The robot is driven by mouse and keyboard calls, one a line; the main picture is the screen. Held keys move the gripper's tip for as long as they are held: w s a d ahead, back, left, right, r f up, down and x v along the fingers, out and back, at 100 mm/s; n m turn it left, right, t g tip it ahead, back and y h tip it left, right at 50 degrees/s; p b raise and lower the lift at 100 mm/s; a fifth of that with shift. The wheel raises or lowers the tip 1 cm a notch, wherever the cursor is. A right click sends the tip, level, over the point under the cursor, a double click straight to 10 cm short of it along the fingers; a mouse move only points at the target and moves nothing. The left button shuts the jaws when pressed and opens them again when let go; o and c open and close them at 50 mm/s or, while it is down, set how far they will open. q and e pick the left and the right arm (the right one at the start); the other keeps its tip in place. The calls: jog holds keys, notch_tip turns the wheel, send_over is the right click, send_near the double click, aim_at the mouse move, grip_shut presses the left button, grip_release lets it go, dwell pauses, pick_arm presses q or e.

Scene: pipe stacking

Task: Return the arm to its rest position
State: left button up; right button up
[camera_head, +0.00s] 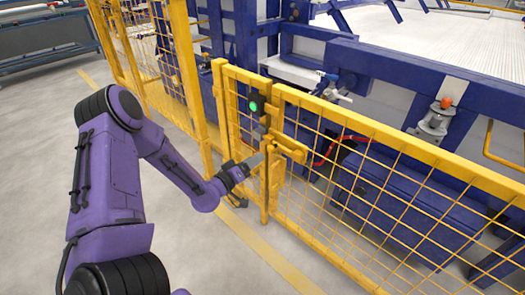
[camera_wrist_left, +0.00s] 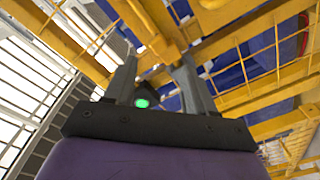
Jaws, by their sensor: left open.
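My left arm, purple with black joints, reaches from the lower left of the head view toward a yellow safety fence. My left gripper (camera_head: 254,162) is at the fence gate, just left of the yellow latch handle (camera_head: 288,147) and below the green button (camera_head: 253,107). In the left wrist view the two grey fingers (camera_wrist_left: 155,75) are apart with nothing clearly held between them. The green light (camera_wrist_left: 142,103) shows between the fingers there, with yellow bars beyond. Whether the fingertips touch the gate cannot be told. My right gripper is not in view.
The yellow mesh fence (camera_head: 375,185) runs across the middle and right. Blue machinery (camera_head: 405,205) stands behind it, with a grey fitting with an orange top (camera_head: 436,118). The grey floor (camera_head: 235,265) is clear in front, with a yellow line painted on it.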

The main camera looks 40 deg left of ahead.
pick_arm(q)
jog(key=shift+s, duration=0.75)
